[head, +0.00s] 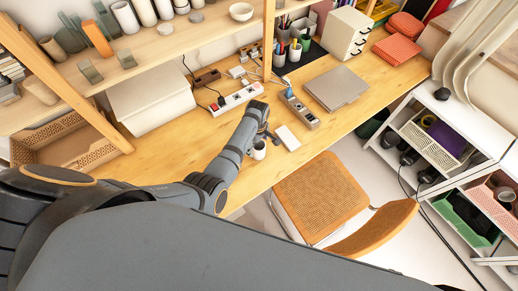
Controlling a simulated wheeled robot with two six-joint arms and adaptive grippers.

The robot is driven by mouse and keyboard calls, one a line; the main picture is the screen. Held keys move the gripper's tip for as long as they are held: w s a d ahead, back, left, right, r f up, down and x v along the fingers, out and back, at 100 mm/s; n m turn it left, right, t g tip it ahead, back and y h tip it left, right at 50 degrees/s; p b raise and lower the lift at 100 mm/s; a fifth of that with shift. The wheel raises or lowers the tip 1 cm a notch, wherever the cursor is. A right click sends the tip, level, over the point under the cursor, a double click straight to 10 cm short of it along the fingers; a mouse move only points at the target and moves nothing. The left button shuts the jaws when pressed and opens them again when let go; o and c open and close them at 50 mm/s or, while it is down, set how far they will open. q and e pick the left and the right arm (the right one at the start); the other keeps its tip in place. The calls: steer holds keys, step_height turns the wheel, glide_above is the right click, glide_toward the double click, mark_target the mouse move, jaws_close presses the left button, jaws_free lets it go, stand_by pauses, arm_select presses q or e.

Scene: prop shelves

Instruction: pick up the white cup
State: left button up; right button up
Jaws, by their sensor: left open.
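The white cup (259,150) stands near the front edge of the wooden desk (172,150), in the middle of the head view. It is small and its dark inside shows at the top. My left gripper (268,135) is over the desk just above the cup in the picture, at the end of my grey arm from the left. It is open. Whether its fingers touch the cup is too small to tell. My right gripper is not in view.
A white power strip (237,99), a grey strip-shaped item (301,111) and a white flat item (287,138) lie near my gripper. A closed laptop (337,88) lies to the right. A wooden shelf (215,35) stands behind. A chair (321,196) is in front.

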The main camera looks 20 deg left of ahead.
mark_target(259, 147)
arm_select(q)
steer(key=shift+w+f, duration=0.2)
steer(key=shift+f, duration=0.8)
steer(key=shift+w+f+b, duration=0.25)
steer(key=shift+f+b, duration=0.05)
steer(key=shift+f, duration=0.05)
steer(key=shift+w+f+b, duration=0.15)
steer(key=shift+f+b, duration=0.4)
steer(key=shift+b, duration=0.05)
step_height(259, 147, down, 4)
steer(key=b, duration=0.5)
steer(key=shift+f, duration=0.15)
steer(key=shift+r, duration=0.2)
steer(key=shift+c, duration=0.4)
steer(key=c, duration=1.3)
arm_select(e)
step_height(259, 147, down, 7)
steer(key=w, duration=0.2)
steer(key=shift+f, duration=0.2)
